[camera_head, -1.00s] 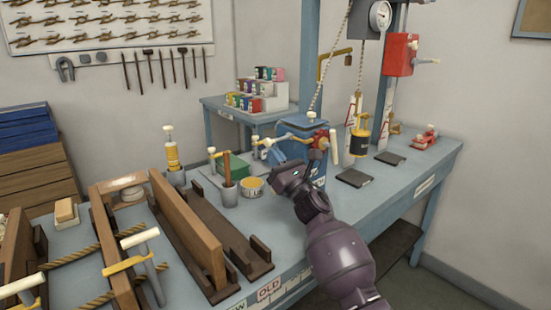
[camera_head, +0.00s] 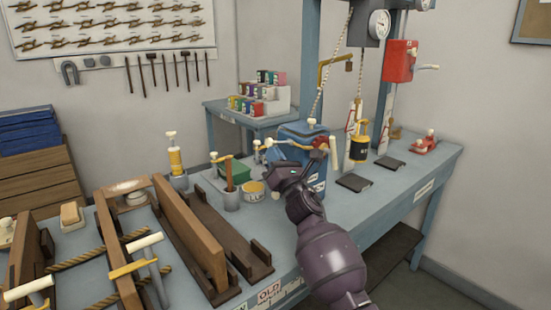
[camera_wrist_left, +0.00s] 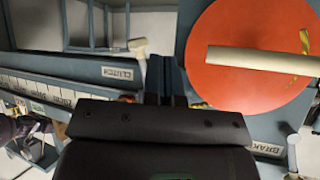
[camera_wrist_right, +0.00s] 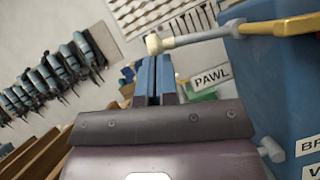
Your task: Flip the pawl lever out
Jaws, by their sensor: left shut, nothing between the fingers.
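The pawl lever (camera_wrist_right: 196,36) is a grey rod with a cream knob and a yellow part at its root, on the blue winch box (camera_wrist_right: 268,75). A white PAWL label (camera_wrist_right: 211,78) is below the rod. My right gripper (camera_wrist_right: 155,62) looks shut and empty, its fingertips close by the knob; I cannot tell whether they touch. In the head view my right gripper (camera_head: 272,160) is at the left side of the blue box (camera_head: 309,178), near the lever's knob (camera_head: 269,142). My left gripper (camera_wrist_left: 166,65) is shut and empty beside a red disc (camera_wrist_left: 235,85).
A cream bar (camera_wrist_left: 265,59) crosses the red disc. CLUTCH and BRAKE labels are nearby. A green box (camera_head: 234,172), a yellow-rimmed tin (camera_head: 254,192) and wooden troughs (camera_head: 220,235) stand left of the blue box. A hanging yellow-black weight (camera_head: 359,148) is to its right.

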